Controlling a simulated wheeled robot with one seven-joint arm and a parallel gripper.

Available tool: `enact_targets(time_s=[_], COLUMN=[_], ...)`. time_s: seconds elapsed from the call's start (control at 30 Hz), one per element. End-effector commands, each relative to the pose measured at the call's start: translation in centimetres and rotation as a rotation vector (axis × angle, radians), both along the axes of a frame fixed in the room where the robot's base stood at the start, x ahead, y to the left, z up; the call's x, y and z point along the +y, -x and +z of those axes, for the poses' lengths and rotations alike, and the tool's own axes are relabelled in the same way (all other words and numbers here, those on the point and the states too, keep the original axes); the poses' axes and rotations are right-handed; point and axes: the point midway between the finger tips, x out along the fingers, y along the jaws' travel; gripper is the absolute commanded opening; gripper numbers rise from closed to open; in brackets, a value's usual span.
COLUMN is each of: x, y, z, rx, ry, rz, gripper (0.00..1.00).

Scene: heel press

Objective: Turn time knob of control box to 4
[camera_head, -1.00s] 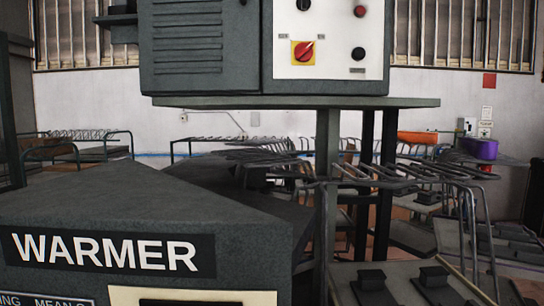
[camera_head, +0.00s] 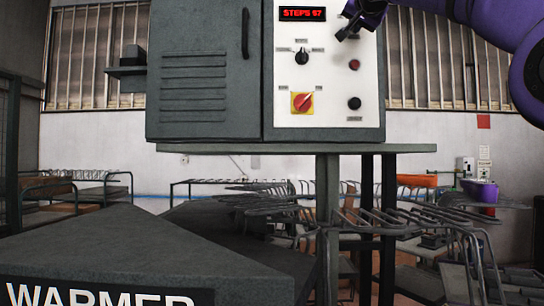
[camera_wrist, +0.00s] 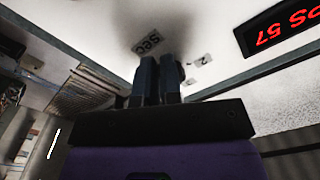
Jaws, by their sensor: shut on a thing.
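The control box has a grey door (camera_head: 205,85) and a white front panel (camera_head: 325,82). A red display (camera_head: 302,14) is at its top, and it also shows upside down in the wrist view (camera_wrist: 283,28). My gripper (camera_head: 347,33) is at the panel's upper right corner, with its fingers against or very near the panel. In the wrist view its two dark fingers (camera_wrist: 159,72) are close together, by a label reading "sec" (camera_wrist: 147,43) and a "2" (camera_wrist: 203,60). The time knob is hidden by the fingers, which appear shut on it. Its pointer setting cannot be seen.
Below on the panel are a black selector (camera_head: 302,57), a red button (camera_head: 354,64), a red-yellow switch (camera_head: 303,102) and a black button (camera_head: 354,103). The warmer (camera_head: 120,255) stands in front at lower left. Metal racks (camera_head: 400,222) stand behind, under the box.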

Motion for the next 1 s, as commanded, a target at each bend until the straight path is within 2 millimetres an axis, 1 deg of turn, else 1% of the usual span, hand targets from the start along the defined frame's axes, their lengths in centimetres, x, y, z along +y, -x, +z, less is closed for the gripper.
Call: enact_targets(time_s=[0.03, 0.57, 1.0], x=[-0.2, -0.26, 0.62], y=[-0.55, -0.78, -0.82], z=[-0.3, -0.4, -0.13], rx=[0.0, 0.0, 0.0], ry=[0.003, 0.005, 0.006], rz=[-0.006, -0.008, -0.007], gripper=[0.0, 0.0, 0.0])
